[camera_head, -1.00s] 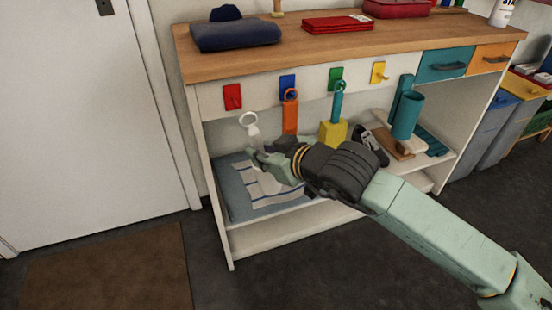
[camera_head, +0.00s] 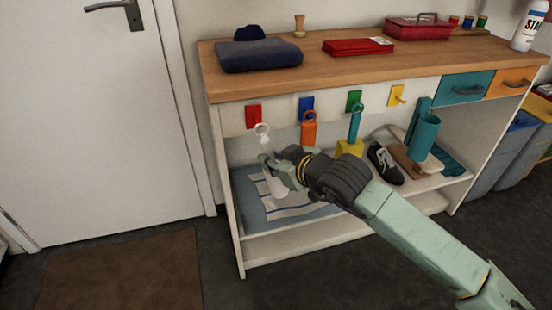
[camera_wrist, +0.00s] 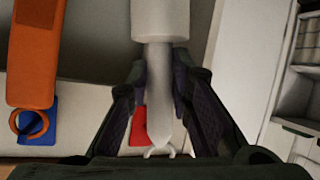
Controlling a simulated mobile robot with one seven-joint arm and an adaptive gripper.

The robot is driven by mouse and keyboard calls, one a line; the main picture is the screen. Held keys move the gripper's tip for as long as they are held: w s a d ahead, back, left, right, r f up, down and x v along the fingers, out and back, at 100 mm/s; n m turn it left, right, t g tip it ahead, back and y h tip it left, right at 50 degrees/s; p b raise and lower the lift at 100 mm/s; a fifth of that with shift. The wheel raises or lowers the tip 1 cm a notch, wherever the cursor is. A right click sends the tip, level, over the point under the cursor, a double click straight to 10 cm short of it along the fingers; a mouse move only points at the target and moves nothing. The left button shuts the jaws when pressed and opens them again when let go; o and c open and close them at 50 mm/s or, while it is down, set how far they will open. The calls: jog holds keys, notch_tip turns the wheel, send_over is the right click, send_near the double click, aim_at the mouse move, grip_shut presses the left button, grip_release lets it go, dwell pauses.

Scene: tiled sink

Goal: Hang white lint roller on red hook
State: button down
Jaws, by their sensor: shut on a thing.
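The white lint roller (camera_head: 266,144) is held upright in my gripper (camera_head: 281,174), with its ring on top and its roller part below. In the wrist view, the fingers (camera_wrist: 167,112) are shut around its handle (camera_wrist: 159,85), and the white roller body (camera_wrist: 160,20) is at the top of the picture. The red hook (camera_head: 253,114) is on the shelf's front board. In the head view the ring overlaps the red plate's lower edge; whether it touches the hook is unclear. The red plate (camera_wrist: 138,128) also shows beside the handle in the wrist view, its peg hidden.
An orange lint roller (camera_head: 309,130) hangs from the blue hook (camera_head: 306,103), just right of mine. A teal tool (camera_head: 354,122) hangs at the green hook (camera_head: 354,98). The yellow hook (camera_head: 397,94) is bare. A folded cloth (camera_head: 290,205) lies on the shelf below.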

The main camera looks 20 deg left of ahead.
jog(key=shift+w+a+p, duration=0.45)
jog(key=shift+w+p, duration=0.15)
jog(key=shift+p, duration=0.15)
jog(key=shift+w+a+p, duration=0.4)
jog(key=shift+w+p, duration=0.2)
jog(key=shift+p, duration=0.1)
jog(key=shift+w+a+f+b, duration=0.1)
jog(key=shift+w+f+b, duration=0.1)
jog(key=shift+f+b, duration=0.35)
jog(key=shift+w+a+b, duration=0.2)
jog(key=shift+w+b, duration=0.15)
jog(key=shift+b, duration=1.2)
